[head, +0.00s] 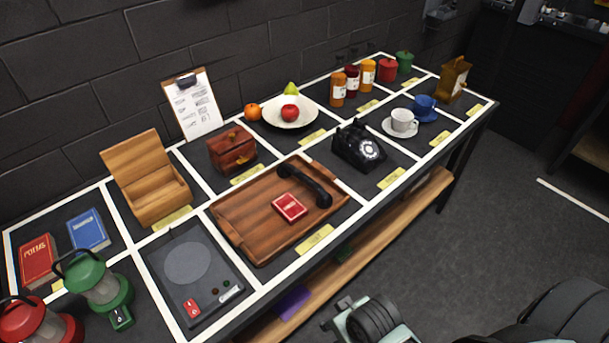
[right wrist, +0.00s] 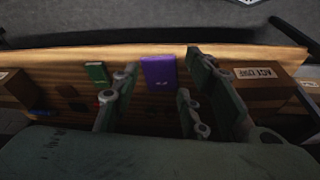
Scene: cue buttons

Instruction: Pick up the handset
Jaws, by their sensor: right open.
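The black handset (head: 318,193) lies on the brown wooden tray (head: 243,222) on the table, off its phone. A red card box (head: 289,207) lies beside it on the tray. The black rotary telephone (head: 358,148) stands in the cell to the right of the tray, with no handset seen on it. In the right wrist view my right gripper (right wrist: 151,100) is open, its fingers apart and nothing held between them. It faces the lower wooden shelf, away from the handset. My left gripper is not in view.
The lower shelf holds a purple book (right wrist: 159,72), a green book (right wrist: 96,74) and a cardboard box (right wrist: 265,92). On the table, green (head: 98,284) and red lanterns, a wooden box (head: 152,199), a white plate (head: 289,123) and cups surround the tray. The floor in front is partly clear.

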